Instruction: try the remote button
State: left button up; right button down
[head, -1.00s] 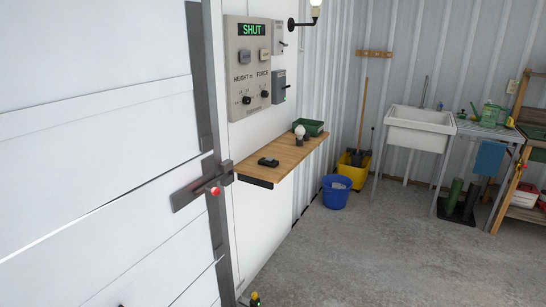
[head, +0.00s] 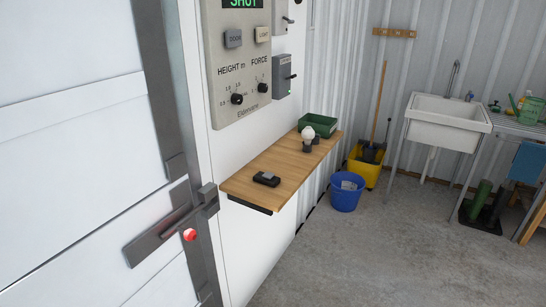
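A small dark remote (head: 266,179) lies on the near part of a wooden wall shelf (head: 243,183). Its button is too small to make out. Above the shelf, a grey control panel (head: 240,105) hangs on the white wall, with a green display (head: 243,3) cut off at the top that reads SHUT. The panel has two push buttons and two dark knobs marked HEIGHT and FORCE. The white garage door (head: 70,150) fills the left side. Neither of my grippers is in view.
A dark latch (head: 165,228) with a red knob sits at the door's edge. A white bulb (head: 308,133) and a green tray (head: 318,124) are farther along the shelf. A blue bucket (head: 345,194), yellow mop bucket (head: 366,172) and white sink (head: 446,118) stand beyond. The concrete floor in front is clear.

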aim_at(267, 175)
jog(key=i+l, duration=0.1)
jog(key=i, duration=0.4)
jog(key=i+l+u, duration=0.1)
jog(key=i, duration=0.4)
jog(key=i+l, duration=0.15)
jog(key=i, duration=0.35)
